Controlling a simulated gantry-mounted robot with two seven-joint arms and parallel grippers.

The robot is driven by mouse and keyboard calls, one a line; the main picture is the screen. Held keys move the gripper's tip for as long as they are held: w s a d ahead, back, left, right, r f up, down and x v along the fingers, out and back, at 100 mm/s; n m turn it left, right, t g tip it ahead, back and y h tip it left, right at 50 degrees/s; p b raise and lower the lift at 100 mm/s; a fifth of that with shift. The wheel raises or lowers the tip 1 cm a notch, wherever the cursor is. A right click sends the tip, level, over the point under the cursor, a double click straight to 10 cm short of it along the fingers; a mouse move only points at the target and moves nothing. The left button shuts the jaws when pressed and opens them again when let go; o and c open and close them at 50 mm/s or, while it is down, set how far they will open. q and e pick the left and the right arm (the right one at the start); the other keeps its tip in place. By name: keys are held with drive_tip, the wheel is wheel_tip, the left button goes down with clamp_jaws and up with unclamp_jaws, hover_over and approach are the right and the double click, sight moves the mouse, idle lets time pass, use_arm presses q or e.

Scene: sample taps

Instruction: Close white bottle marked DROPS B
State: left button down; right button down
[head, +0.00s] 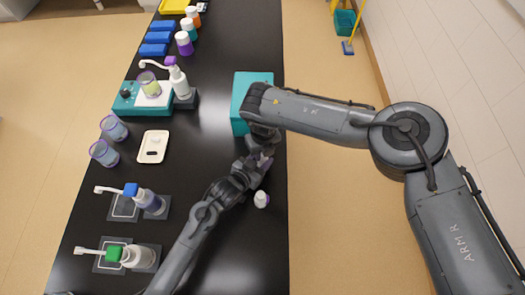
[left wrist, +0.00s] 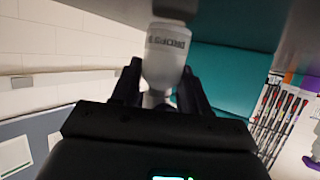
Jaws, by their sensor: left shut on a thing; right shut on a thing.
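A white bottle (left wrist: 165,55) with dark printing fills the middle of the left wrist view. The printing is upside down there and looks like DROPS; its last mark is unclear. My left gripper (left wrist: 158,98) is shut on this bottle at its narrow end. In the head view my left gripper (head: 252,172) meets my right gripper (head: 262,143) above the black bench, with a pale bit between them. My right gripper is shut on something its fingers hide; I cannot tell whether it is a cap. A second small white bottle (head: 261,200) stands on the bench just below them.
A teal box (head: 252,88) lies right behind the grippers. The bench's right edge (head: 287,230) is close. Pump bottles (head: 148,200), glasses (head: 104,153), a white tray (head: 153,147) and a teal device (head: 127,99) stand along the left. The bench middle is clear.

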drive_tip(key=shift+s+a, duration=0.3)
drive_tip(key=shift+s, duration=0.1)
idle(0.6)
drive_tip(key=shift+w+f, duration=0.1)
drive_tip(key=shift+f, duration=0.2)
drive_tip(key=shift+w+d+f, duration=0.1)
drive_tip(key=shift+d, duration=0.05)
idle(0.6)
drive_tip(key=c, duration=1.2)
unclamp_jaws()
